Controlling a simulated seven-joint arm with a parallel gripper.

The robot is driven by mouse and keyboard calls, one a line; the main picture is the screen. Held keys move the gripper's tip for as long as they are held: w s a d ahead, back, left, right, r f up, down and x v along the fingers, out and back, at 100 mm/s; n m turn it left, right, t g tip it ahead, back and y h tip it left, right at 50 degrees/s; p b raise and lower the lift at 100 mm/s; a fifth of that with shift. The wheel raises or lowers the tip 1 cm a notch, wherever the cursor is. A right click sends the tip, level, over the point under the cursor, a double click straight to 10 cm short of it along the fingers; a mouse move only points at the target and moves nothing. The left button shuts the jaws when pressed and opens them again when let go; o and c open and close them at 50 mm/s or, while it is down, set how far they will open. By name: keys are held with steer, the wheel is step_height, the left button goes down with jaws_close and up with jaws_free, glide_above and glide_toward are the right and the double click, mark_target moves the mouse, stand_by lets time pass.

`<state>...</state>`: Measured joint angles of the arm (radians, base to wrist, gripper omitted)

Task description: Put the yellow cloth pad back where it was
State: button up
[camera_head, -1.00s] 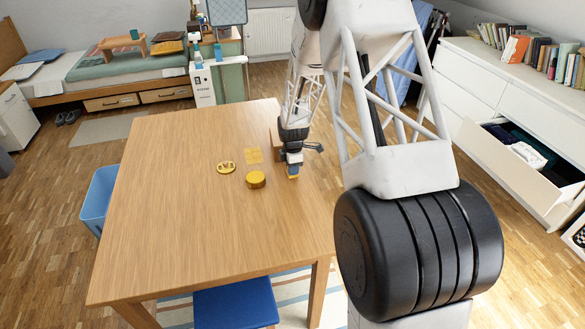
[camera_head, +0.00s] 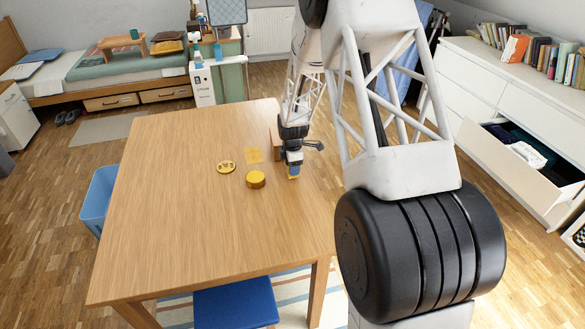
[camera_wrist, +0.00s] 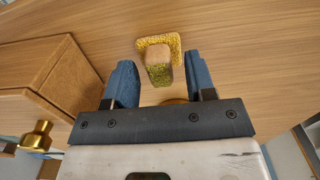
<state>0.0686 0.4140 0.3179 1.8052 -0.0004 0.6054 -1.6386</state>
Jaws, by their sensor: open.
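My gripper (camera_head: 292,171) points down over the right side of the wooden table. In the wrist view its two blue fingers (camera_wrist: 160,70) are apart. A small yellow, speckled thing, perhaps the yellow cloth pad (camera_wrist: 170,43), shows ahead between them, with a tan and greenish block-like part towards me. I see no finger touching it. In the head view a bit of yellow (camera_head: 293,177) shows at the fingertips. A flat yellow square (camera_head: 253,155) lies on the table to the left of my gripper; I cannot tell which one is the pad.
A yellow ring-like disc (camera_head: 226,167) and a round yellow tin (camera_head: 256,180) lie left of my gripper. A brown box (camera_wrist: 50,80) stands close by. The table's (camera_head: 180,220) left and front are clear. A drawer (camera_head: 530,180) stands open at the right.

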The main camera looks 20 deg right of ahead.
step_height(320, 180, up, 11)
steer(key=shift+r, duration=0.15)
stand_by(0.4)
stand_by(0.5)
steer(key=shift+r, duration=0.1)
steer(key=s+a+r+m+t, duration=0.1)
steer(key=s+a+r+m, duration=0.2)
steer(key=s+r+m, duration=1.35)
steer(key=s+r, duration=0.1)
steer(key=s, duration=0.9)
steer(key=s+a+r+t, duration=0.1)
steer(key=s+r, duration=0.2)
steer(key=s, duration=0.8)
steer(key=s+a+r+m, duration=0.1)
steer(key=s+r, duration=0.2)
steer(key=s, duration=0.9)
steer(key=shift+m+t, duration=0.3)
steer(key=shift+m, duration=0.05)
